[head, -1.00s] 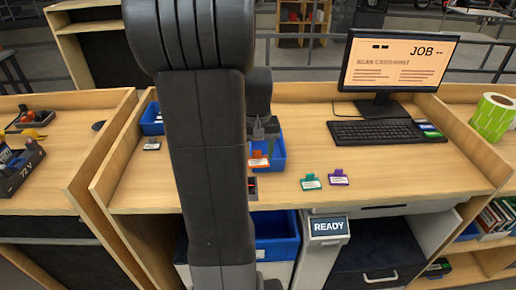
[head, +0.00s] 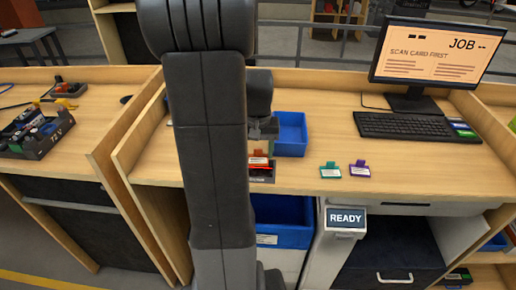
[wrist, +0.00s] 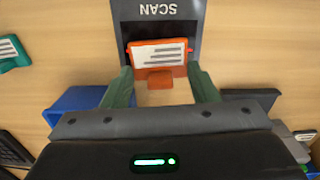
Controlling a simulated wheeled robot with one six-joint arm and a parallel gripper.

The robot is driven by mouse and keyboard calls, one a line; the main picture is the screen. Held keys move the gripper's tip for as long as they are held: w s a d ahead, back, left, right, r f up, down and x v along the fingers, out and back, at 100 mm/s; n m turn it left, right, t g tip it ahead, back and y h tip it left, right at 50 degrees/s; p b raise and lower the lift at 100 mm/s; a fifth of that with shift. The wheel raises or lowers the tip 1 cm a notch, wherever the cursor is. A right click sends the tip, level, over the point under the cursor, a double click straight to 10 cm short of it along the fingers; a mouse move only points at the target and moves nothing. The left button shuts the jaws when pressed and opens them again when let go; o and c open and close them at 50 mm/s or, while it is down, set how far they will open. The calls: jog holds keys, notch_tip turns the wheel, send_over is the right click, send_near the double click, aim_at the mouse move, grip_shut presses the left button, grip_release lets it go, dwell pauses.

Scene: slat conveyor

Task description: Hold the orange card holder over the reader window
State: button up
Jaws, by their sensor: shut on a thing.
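My gripper (wrist: 160,88) is shut on the orange card holder (wrist: 160,53), with a finger on either side of its near end. The holder carries a white label and also shows in the head view (head: 259,161). In the wrist view it lies across the dark window of the grey reader (wrist: 120,14), marked SCAN, hiding much of that window; dark parts show around it. The reader also shows at the counter's front edge in the head view (head: 261,179). I cannot tell the gap between holder and window. My arm hides part of the counter.
A green card holder (head: 330,170) and a purple one (head: 359,169) lie to the right. A blue bin (head: 291,136) stands behind. The counter between bin and keyboard (head: 416,127) is clear.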

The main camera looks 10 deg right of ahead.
jog(key=shift+f+b, duration=0.3)
jog(key=shift+f, duration=0.45)
jog(key=shift+r, duration=0.2)
notch_tip(320, 180, up, 6)
jog(key=p, duration=0.5)
jog(key=shift+f, duration=0.1)
